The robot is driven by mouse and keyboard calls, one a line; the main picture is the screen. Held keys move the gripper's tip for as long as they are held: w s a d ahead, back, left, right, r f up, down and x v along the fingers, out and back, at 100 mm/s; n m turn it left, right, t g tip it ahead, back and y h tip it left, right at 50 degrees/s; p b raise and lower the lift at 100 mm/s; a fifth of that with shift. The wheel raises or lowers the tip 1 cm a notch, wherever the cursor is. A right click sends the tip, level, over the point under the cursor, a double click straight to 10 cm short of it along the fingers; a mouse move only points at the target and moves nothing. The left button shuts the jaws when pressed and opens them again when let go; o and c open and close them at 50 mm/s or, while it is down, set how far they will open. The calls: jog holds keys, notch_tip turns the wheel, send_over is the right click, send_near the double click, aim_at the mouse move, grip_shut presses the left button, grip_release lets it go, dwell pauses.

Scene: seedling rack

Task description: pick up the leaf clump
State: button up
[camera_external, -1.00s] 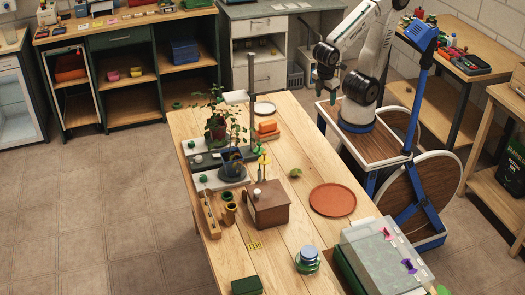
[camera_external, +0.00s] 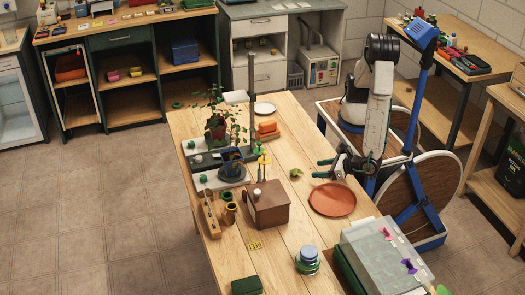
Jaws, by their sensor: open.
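The leaf clump (camera_external: 296,173) is a small green tuft lying on the wooden table (camera_external: 290,225), between the brown box and the round terracotta tray. My gripper (camera_external: 322,168) is open, with dark green fingers pointing left toward the clump. It is just to the right of the clump, and a gap shows between them in the picture. Nothing shows between the fingers. I cannot tell exactly how high the fingers are above the table.
The terracotta tray (camera_external: 333,200) lies just below my gripper. A brown wooden box (camera_external: 268,208) stands to the left of the clump. Orange blocks (camera_external: 267,127) sit behind it. Bare tabletop surrounds the clump.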

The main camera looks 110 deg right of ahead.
aim_at(296, 173)
jog(key=shift+w+a+r+n+t+y, duration=0.25)
jog(key=shift+w+a+n+t+y, duration=0.3)
jog(key=shift+w+a, duration=0.35)
jog(key=x, duration=0.7)
jog(key=shift+w+d+r, duration=0.1)
jog(key=shift+w+d, duration=0.1)
jog(key=shift+d, duration=0.25)
jog(key=c, duration=1.1)
